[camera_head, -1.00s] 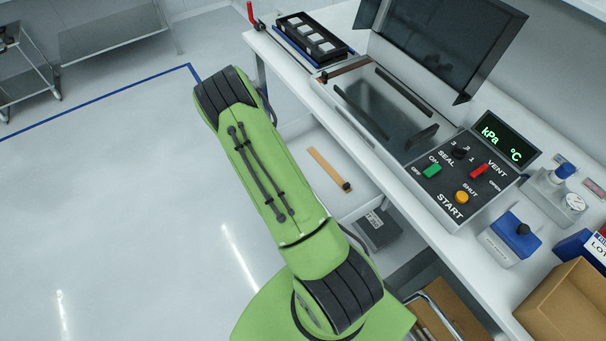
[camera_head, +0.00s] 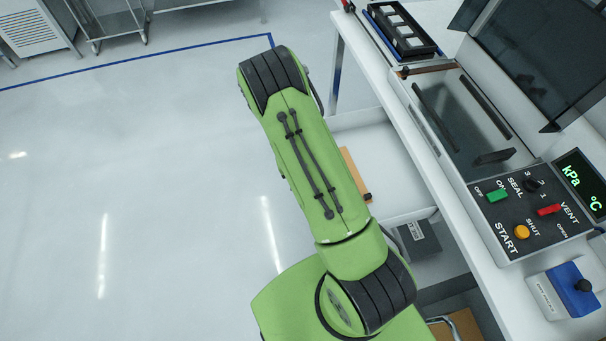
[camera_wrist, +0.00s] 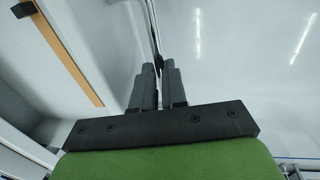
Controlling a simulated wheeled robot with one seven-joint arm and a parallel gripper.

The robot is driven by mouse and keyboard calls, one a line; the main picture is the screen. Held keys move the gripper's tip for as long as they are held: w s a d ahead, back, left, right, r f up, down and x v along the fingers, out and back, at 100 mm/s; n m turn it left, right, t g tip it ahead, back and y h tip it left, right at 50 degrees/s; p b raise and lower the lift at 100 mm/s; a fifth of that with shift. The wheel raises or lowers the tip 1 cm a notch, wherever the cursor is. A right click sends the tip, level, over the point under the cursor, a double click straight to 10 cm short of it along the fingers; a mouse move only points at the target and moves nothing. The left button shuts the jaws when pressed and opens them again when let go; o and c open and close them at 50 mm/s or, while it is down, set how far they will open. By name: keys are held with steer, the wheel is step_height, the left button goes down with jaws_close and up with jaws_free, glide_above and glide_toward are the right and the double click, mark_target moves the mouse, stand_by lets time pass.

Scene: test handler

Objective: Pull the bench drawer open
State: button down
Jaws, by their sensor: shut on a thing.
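The bench drawer (camera_head: 398,172) stands out from under the bench, open, with its white interior showing. Its front is hidden behind my arm in the head view. In the wrist view the drawer's pale inside (camera_wrist: 112,35) fills the upper left, and its front edge runs up the middle. My gripper (camera_wrist: 157,72) is shut at that front edge, one dark finger on each side of a thin upright part. I cannot tell whether this is a handle or the panel itself. My gripper is hidden in the head view.
A wooden strip (camera_head: 348,166) with a dark end lies in the drawer. The bench top (camera_head: 450,210) holds a sealing machine with a control panel (camera_head: 522,212) and a black tray (camera_head: 402,28). A dark box (camera_head: 418,241) sits below the drawer. Open floor lies left.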

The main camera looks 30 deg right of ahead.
steer(key=c, duration=1.2)
jaws_free()
steer(key=shift+o, duration=0.2)
step_height(320, 180, up, 16)
steer(key=a+p, duration=0.2)
steer(key=a, duration=0.1)
steer(key=shift+w+f, duration=0.25)
steer(key=shift+w, duration=0.05)
